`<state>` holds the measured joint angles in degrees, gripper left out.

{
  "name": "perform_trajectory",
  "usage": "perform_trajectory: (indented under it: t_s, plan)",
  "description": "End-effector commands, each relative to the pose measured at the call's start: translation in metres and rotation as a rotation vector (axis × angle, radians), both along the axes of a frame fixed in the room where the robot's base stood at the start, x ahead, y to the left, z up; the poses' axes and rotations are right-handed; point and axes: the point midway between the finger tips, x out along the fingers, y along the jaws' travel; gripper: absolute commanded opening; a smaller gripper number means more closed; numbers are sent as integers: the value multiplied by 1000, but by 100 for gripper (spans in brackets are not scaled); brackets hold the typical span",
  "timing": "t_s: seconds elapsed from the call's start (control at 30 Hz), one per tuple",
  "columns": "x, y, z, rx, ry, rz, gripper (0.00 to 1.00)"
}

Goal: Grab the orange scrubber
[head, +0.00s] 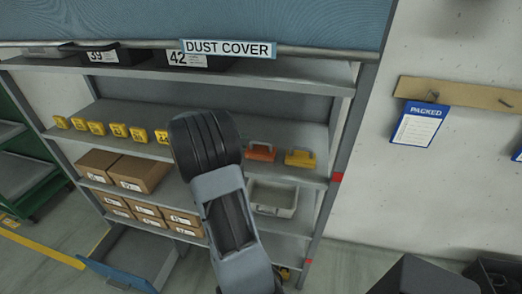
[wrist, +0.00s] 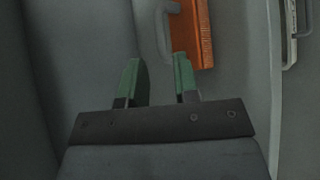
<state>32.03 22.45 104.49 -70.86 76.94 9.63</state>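The orange scrubber (head: 260,152) rests on the middle shelf, to the right of my arm in the head view. In the wrist view the orange scrubber (wrist: 192,32) is at the top, with its grey handle on its left side and bristle-like ridges on its right edge. My gripper (wrist: 157,80) is open, with its two green fingers apart and nothing between them. The right fingertip shows just below and left of the scrubber's lower end; I cannot tell whether they touch. In the head view my fingers are hidden behind my arm.
A yellow scrubber-like item (head: 300,158) sits right of the orange one. A grey bin (head: 272,198) is on the shelf below. Yellow number tags (head: 117,130) and cardboard boxes (head: 140,174) stand to the left. A shelf post (head: 342,150) bounds the right side.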

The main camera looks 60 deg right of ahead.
Motion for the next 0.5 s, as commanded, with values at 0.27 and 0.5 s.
perform_trajectory:
  t_s: [0.27, 0.5]
  plan:
    - [-11, -16, -9, 2, 1, -1, 28]
    - [-24, -38, -16, 4, 2, -2, 28]
